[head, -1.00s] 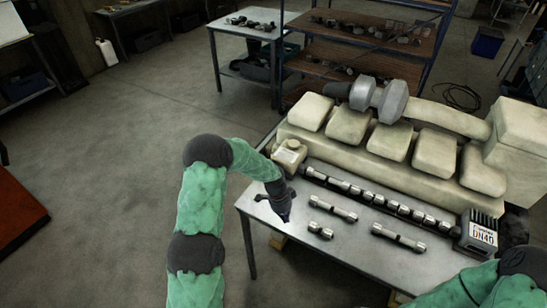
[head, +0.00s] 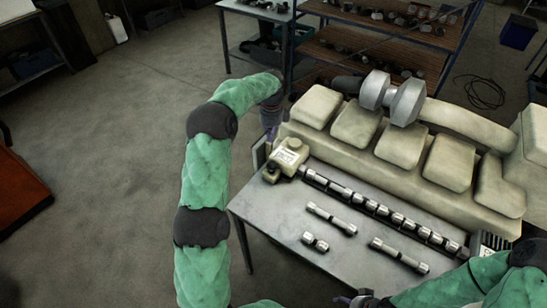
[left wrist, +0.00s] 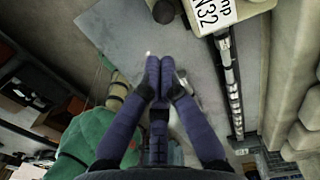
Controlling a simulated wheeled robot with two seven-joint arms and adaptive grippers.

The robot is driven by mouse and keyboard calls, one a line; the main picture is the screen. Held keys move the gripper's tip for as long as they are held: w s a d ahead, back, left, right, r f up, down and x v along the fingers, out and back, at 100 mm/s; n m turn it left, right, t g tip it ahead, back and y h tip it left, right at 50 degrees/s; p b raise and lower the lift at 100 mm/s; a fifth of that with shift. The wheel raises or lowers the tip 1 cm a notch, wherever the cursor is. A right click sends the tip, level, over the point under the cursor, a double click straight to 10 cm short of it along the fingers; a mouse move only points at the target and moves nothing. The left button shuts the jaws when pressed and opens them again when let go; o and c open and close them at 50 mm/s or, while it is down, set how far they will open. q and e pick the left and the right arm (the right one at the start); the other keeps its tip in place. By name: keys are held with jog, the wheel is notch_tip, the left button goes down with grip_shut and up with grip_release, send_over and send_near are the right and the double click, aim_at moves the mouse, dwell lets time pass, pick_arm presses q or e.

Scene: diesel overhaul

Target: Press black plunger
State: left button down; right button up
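A cream pump box (head: 291,153) with a white label stands on the table at the engine's left end; its label and edge also show at the top of the left wrist view (left wrist: 222,12). A round black knob, seemingly the plunger, shows beside it in the left wrist view (left wrist: 163,11) and at its lower left in the head view (head: 271,173). My left gripper (head: 270,132) hangs by the box's back left; its fingers (left wrist: 160,62) look closed and empty, apart from the knob. My right gripper (head: 356,300) is partly cut off at the bottom edge.
The cream engine block (head: 400,150) fills the table's back. A long shaft (head: 385,212) and several short metal parts lie on the grey table (head: 270,215). Shelves (head: 390,45) stand behind. The floor left of the table is clear.

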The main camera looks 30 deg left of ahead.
aim_at(271, 166)
pick_arm(q)
notch_tip(271, 166, down, 14)
jog(key=shift+s+f+p, duration=0.1)
jog(key=shift+s+p, duration=0.05)
jog(key=shift+p, duration=0.35)
dwell(0.3)
jog(key=shift+f+b, duration=1.15)
jog(key=shift+f, duration=0.25)
jog(key=shift+s+d, duration=0.1)
